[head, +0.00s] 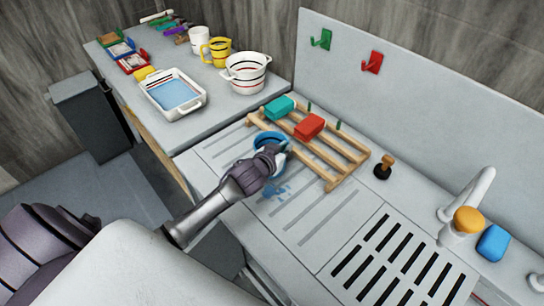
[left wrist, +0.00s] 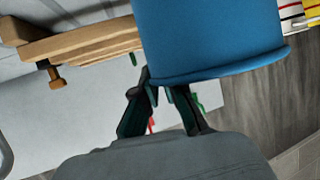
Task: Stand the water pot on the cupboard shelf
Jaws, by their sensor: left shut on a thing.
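A blue pot (head: 266,136), which looks like the water pot, is at the left end of the drainboard beside the wooden rack. My left gripper (head: 277,150) is shut on its rim and hides part of it. In the left wrist view the blue pot (left wrist: 210,35) fills the top, with its rim at the fingertips of my left gripper (left wrist: 163,82). I cannot tell whether the pot touches the surface below. My right gripper is not in view. I cannot make out a cupboard shelf.
The wooden rack (head: 331,159) holds a teal block (head: 280,107) and a red block (head: 310,127). Blue splashes (head: 276,191) mark the drainboard. A white tray (head: 173,95), a striped basin (head: 246,74) and yellow mug (head: 216,52) stand on the left counter. The tap (head: 470,193) is at right.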

